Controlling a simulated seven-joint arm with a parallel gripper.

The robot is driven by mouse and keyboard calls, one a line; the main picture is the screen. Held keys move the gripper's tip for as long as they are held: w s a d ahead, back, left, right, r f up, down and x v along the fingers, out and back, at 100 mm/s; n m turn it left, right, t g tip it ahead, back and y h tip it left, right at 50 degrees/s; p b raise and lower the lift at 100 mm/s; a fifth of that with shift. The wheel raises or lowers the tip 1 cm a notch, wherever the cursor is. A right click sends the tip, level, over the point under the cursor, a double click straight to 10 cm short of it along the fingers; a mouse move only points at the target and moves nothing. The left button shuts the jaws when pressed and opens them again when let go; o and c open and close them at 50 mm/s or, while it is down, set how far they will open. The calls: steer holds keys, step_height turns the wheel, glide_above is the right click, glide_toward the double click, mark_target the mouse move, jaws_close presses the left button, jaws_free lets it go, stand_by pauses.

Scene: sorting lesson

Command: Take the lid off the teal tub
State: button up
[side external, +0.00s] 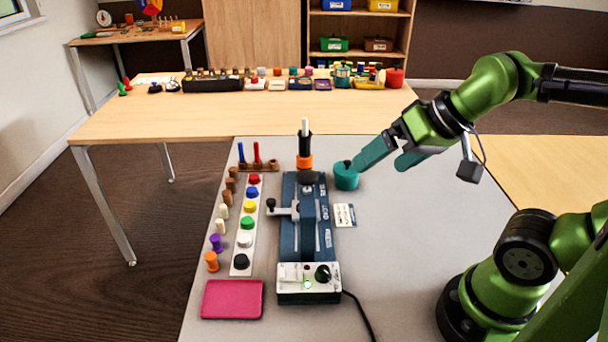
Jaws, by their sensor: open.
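The teal tub (346,182) stands upright on the grey table, just right of the dark blue machine. Its lid (341,167) appears to sit on top, with a small dark knob; the seam between lid and tub is too small to make out. My gripper (379,167) is open, with teal fingers spread apart. It comes in from the right, tilted down to the left. One fingertip shows right by the tub's upper right edge, and I cannot tell whether it touches. The other finger is farther right, and nothing shows between them.
The dark blue machine (290,228) with a control box (309,283) stands left of the tub. A small printed card (344,215) lies in front of the tub. Coloured pegs and discs, and a pink tray (232,299), are farther left.

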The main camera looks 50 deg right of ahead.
steer(key=m+g+h, duration=0.2)
steer(key=m+g, duration=0.5)
steer(key=m, duration=2.3)
glide_above(349, 161)
step_height(349, 161, down, 3)
step_height(349, 161, down, 10)
steer(key=shift+s+f, duration=0.1)
steer(key=shift+f, duration=0.1)
steer(key=shift+a+f, duration=0.1)
steer(key=shift+f, duration=3)
